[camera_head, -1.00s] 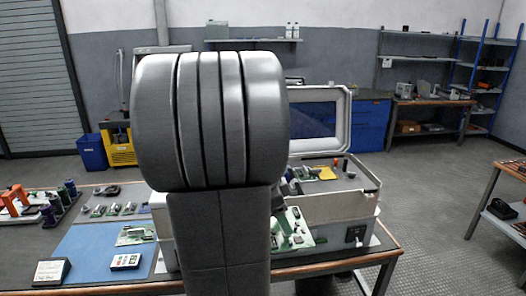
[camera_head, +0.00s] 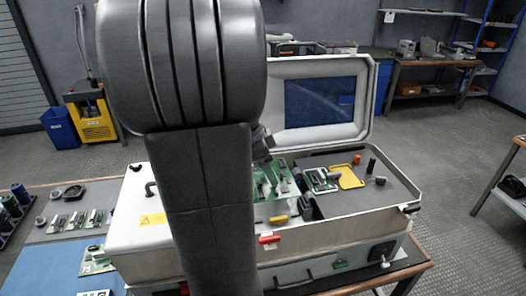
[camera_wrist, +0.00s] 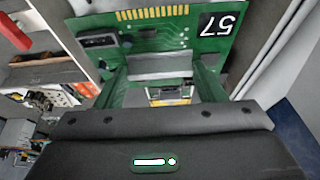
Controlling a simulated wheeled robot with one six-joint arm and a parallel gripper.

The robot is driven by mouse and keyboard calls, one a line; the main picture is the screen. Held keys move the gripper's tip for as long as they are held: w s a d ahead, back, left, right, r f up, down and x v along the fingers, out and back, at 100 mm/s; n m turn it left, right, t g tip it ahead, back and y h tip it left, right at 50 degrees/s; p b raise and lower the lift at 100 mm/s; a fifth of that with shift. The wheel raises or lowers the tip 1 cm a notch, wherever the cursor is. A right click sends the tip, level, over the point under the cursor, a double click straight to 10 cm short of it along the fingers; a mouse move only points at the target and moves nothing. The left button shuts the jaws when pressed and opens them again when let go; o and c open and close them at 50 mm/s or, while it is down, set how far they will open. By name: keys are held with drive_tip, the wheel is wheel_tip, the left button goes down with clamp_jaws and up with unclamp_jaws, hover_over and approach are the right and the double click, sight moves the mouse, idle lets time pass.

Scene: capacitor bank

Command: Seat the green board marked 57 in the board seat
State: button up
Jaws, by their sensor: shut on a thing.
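The green board marked 57 (camera_wrist: 150,32) fills the top of the wrist view, with a row of gold contacts along its far edge and a white 57 on a black patch. My gripper (camera_wrist: 160,68) is shut on it. In the head view, a green board (camera_head: 284,184) shows beside my arm over the left part of the open case, and seems to be this held board. My gripper is mostly hidden behind my arm there. I cannot make out the board seat for certain, nor whether the board touches anything.
The open case (camera_head: 408,198) has its lid (camera_head: 367,105) raised at the back. Inside are another green board (camera_head: 321,180), a yellow plate (camera_head: 352,177) and upright posts. A red tag (camera_head: 269,239) is on the front wall. More boards lie on the bench at left.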

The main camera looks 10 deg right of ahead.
sight(263, 178)
drive_tip(key=shift+w, duration=0.15)
drive_tip(key=shift+f+b, duration=0.35)
drive_tip(key=shift+f, duration=0.05)
drive_tip(key=shift+f+b, duration=1.45)
drive_tip(key=shift+f, duration=0.8)
drive_tip(key=shift+f+b, duration=0.75)
drive_tip(key=shift+b, duration=0.2)
drive_tip(key=o, duration=1.1)
drive_tip(key=shift+o, duration=0.2)
drive_tip(key=shift+a+r, duration=0.1)
drive_tip(key=v, duration=1.3)
drive_tip(key=shift+r, duration=0.35)
